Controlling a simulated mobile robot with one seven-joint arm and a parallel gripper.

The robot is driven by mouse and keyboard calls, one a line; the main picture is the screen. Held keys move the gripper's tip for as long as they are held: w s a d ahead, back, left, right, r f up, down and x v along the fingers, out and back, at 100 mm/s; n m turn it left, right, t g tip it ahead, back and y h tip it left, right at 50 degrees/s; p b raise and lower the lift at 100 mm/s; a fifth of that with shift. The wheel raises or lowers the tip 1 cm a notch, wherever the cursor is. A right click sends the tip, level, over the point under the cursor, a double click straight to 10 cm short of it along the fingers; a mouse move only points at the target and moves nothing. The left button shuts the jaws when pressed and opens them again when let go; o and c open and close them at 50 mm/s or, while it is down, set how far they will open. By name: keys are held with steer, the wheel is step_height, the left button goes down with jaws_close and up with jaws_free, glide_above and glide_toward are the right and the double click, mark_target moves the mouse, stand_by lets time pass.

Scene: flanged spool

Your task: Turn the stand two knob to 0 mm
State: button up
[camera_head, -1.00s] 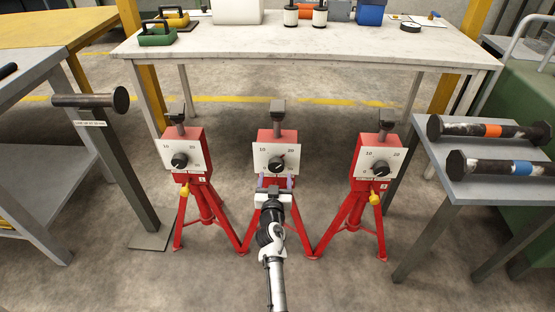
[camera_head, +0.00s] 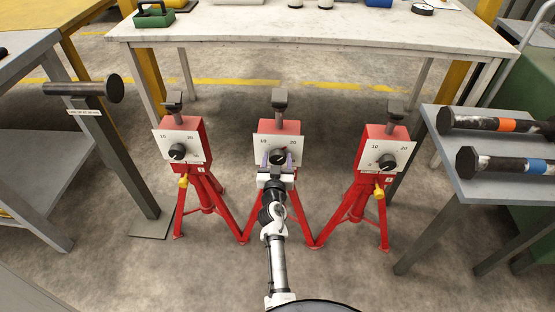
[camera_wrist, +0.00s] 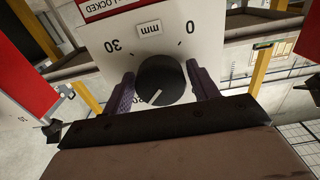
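The middle red stand (camera_head: 290,130) has a white dial plate (camera_head: 266,142) and a black knob (camera_head: 277,157). I take it for stand two, as its number is hidden. In the wrist view the knob (camera_wrist: 160,80) shows large, and its white line points lower left at the partly hidden 20 mark. The upside-down plate (camera_wrist: 180,38) shows 30 at upper left and 0 at upper right. My gripper (camera_head: 277,159) is at this knob; its purple fingers (camera_wrist: 160,82) are open, one on each side, with narrow gaps and no clear contact.
Similar red stands with knobs stand at left (camera_head: 180,138) and right (camera_head: 385,148). A white worktable (camera_head: 310,30) is behind. A grey table (camera_head: 490,185) at right holds two dark spools. A grey post (camera_head: 120,155) with a dark bar stands at left.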

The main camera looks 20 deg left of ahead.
steer(key=c, duration=0.7)
